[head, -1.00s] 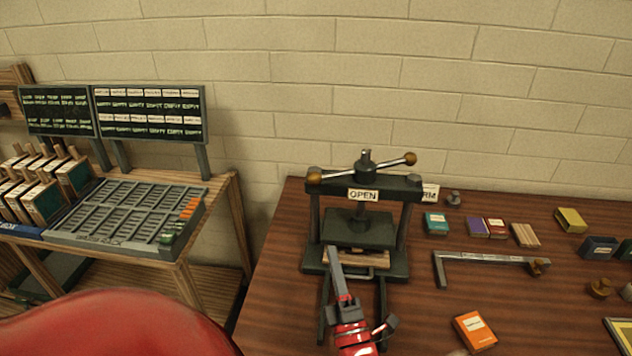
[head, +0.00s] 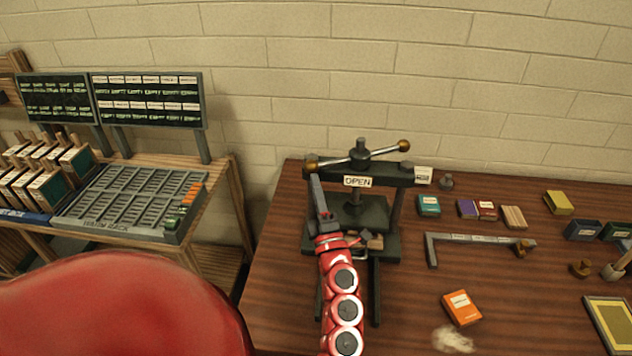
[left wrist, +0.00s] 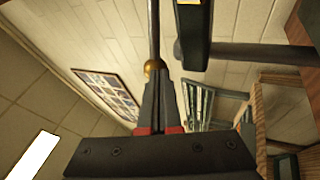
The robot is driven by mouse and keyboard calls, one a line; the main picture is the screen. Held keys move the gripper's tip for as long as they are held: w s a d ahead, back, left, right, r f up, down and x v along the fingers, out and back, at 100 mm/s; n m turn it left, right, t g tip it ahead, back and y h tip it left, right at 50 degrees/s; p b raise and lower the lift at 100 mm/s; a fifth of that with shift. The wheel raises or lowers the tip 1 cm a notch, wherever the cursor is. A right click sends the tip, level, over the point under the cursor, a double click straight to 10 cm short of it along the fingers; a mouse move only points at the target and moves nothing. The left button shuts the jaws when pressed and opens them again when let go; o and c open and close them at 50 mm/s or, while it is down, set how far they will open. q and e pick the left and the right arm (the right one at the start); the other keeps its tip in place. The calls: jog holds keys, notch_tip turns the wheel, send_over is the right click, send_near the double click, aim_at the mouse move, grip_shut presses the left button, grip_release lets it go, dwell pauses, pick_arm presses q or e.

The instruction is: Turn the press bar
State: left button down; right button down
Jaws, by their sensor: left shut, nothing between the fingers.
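The press (head: 398,205) stands at the back left of the wooden table. Its press bar (head: 382,152) is a thin metal rod through the central screw, with a brass ball at each end; the right end points slightly to the back. A sign (head: 357,181) on the crossbeam reads "OPEN". My left gripper (head: 314,180) is shut and empty, its tips just below the left brass ball (head: 311,165). In the left wrist view the ball (left wrist: 152,67) shows at the tips of the left gripper (left wrist: 160,75); I cannot tell whether they touch. My right gripper is out of view.
Small coloured boxes (head: 429,206), a grey bracket (head: 470,238) and an orange box (head: 461,307) lie right of the press. A rack tray (head: 130,205) stands on a separate wooden stand at left.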

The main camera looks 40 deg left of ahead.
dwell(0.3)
pick_arm(q)
jog(key=a+m+t+h+b, duration=0.1)
jog(key=t, duration=0.1)
jog(key=w+a+m+t+h+b, duration=0.1)
jog(key=a+h+b, duration=0.1)
jog(key=shift+a+f+m+t+h, duration=0.1)
jog(key=shift+a+m+t+h, duration=0.05)
jog(key=shift+m+t+h, duration=0.2)
jog(key=shift+w+a+m+t+h+b, duration=0.15)
jog(key=shift+m+t+h+b, duration=0.1)
jog(key=shift+t+h+b, duration=0.15)
